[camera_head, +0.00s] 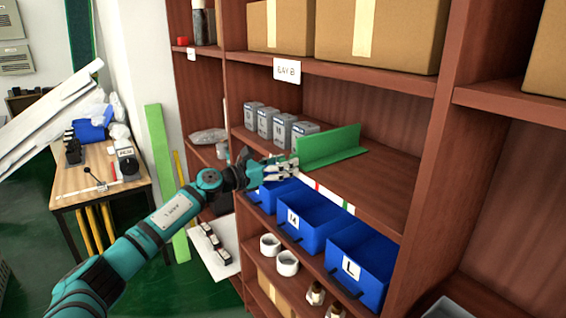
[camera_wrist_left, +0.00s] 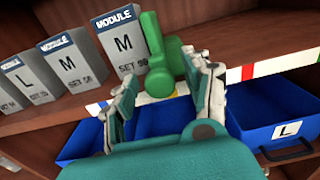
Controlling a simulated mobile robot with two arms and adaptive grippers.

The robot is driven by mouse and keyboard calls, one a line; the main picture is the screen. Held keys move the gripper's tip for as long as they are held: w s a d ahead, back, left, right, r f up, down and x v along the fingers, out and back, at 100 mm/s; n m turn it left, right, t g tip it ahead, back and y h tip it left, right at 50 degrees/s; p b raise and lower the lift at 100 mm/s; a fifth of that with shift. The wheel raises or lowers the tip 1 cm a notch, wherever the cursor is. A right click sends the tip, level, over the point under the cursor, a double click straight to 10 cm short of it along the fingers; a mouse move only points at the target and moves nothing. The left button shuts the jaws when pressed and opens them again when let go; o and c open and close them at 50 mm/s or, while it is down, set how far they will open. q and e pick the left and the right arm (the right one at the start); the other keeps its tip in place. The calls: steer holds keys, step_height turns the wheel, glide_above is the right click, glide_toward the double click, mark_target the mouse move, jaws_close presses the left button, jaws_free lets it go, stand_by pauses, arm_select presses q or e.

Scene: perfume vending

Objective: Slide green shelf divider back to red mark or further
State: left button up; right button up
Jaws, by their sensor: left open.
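The green shelf divider (camera_head: 332,146) is an L-shaped piece standing upright on the middle shelf (camera_head: 385,180). Its near end reaches the shelf's front edge. In the left wrist view the divider (camera_wrist_left: 158,60) shows end-on, between my open fingers. My left gripper (camera_head: 288,167) is at that near end; I cannot tell whether a finger touches it. The gripper also shows in the left wrist view (camera_wrist_left: 166,85). The red mark (camera_head: 317,187) is on the white edge strip, right of the divider; it also shows in the left wrist view (camera_wrist_left: 248,72). My right gripper is not in view.
Several grey module boxes (camera_head: 280,126) stand left of the divider. The shelf to its right is bare. Blue bins (camera_head: 312,222) sit just below the shelf edge. Cardboard boxes (camera_head: 375,35) stand on the shelf above, and a wooden upright (camera_head: 432,150) bounds the bay at right.

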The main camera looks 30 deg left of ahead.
arm_select(q)
jaws_close()
stand_by(0.4)
steer(key=shift+d+f, duration=0.1)
steer(key=shift+d, duration=0.05)
